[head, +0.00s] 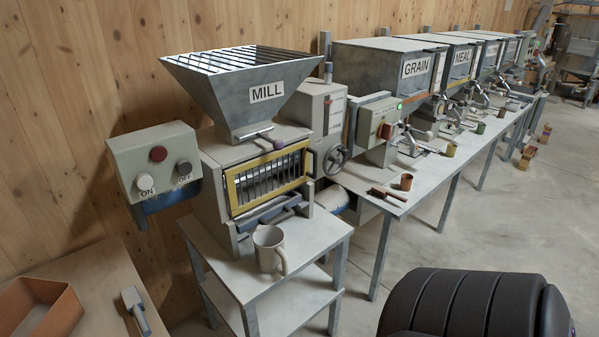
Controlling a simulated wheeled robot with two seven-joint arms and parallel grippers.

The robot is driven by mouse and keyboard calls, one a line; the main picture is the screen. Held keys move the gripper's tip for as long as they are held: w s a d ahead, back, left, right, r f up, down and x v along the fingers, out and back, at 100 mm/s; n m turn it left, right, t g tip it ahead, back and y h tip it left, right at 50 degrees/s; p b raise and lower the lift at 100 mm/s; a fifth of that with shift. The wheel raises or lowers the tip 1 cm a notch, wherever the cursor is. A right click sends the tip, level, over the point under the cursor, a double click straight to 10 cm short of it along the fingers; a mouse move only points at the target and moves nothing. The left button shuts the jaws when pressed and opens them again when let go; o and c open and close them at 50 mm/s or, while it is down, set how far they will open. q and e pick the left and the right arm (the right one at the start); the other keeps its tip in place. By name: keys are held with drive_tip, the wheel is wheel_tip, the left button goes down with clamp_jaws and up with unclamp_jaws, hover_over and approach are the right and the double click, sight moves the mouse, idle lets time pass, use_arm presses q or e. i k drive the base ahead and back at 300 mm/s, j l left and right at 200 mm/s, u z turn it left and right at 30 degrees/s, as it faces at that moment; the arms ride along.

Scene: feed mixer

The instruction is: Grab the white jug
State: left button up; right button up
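The white jug (268,250) is in the head view, left of centre. It stands upright on the front part of the small grey table (318,238) in front of the mill (262,185). Its handle is on its right side, facing towards me. Its mouth is open at the top, and I cannot tell what is inside. Nothing touches the jug apart from the table under it. Neither of my grippers shows in the head view.
A control box (155,170) with knobs is left of the mill. A long bench (455,140) with hoppers, small cups and a red-brown tool (388,195) runs back to the right. A wooden table (95,270) at lower left holds an orange-brown tray (68,312) and a grey tool (136,310).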

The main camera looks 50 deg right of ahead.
sight(268, 241)
drive_tip(key=z, duration=1.4)
drive_tip(key=k+l, duration=0.1)
